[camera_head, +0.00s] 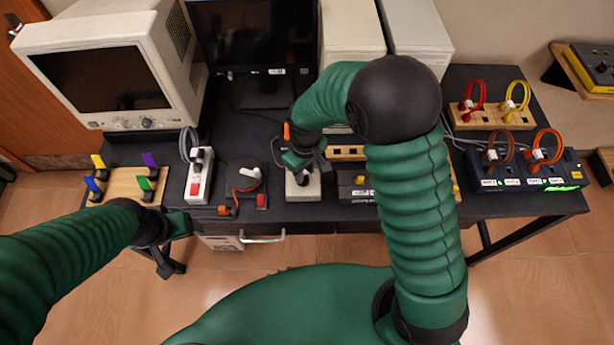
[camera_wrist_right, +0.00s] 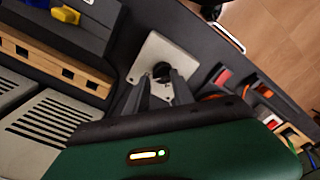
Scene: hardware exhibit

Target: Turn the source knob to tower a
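A small pale box with a black round knob sits at the table's front middle. In the right wrist view the knob (camera_wrist_right: 161,69) stands on the box's pale plate (camera_wrist_right: 150,50). The box also shows in the head view (camera_head: 303,188), its knob mostly hidden by my gripper. My right gripper (camera_head: 297,168) points down over it. In the wrist view its two grey fingers are apart, their tips at either side of the knob; contact is not clear. My left gripper (camera_head: 168,258) hangs at the table's front left edge, away from the knob; its fingers are unclear.
A white power strip (camera_head: 199,178) and a wooden block with coloured switches (camera_head: 125,185) lie left. A dark box (camera_head: 357,190) stands close right of the knob box. An old monitor (camera_head: 105,75) and pale cases stand behind. Cable panels (camera_head: 530,178) are far right.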

